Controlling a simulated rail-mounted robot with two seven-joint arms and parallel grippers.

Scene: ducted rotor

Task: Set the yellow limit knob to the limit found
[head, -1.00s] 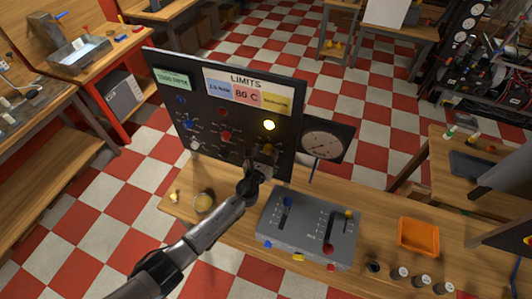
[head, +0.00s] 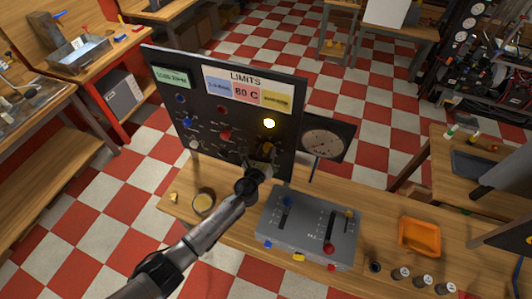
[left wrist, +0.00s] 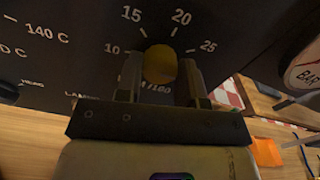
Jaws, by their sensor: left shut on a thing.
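The yellow limit knob (left wrist: 160,64) sits on the black panel (head: 232,90), under a scale marked 10, 15, 20 and 25. My left gripper (left wrist: 160,80) has one finger on each side of the knob and is shut on it. The knob's pointer direction cannot be told. In the head view the left gripper (head: 264,158) is at the panel's lower right and mostly covers the knob. The LIMITS card (head: 246,92) shows a blue, a pink "80 C" and a yellow field; the yellow text is too small to read. My right gripper is not in view.
A round gauge (head: 324,143) stands right of the panel. A grey lever box (head: 308,228), an orange tray (head: 419,237) and a round cup (head: 203,202) are on the bench. Blue (head: 188,122) and red (head: 225,135) knobs are left on the panel.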

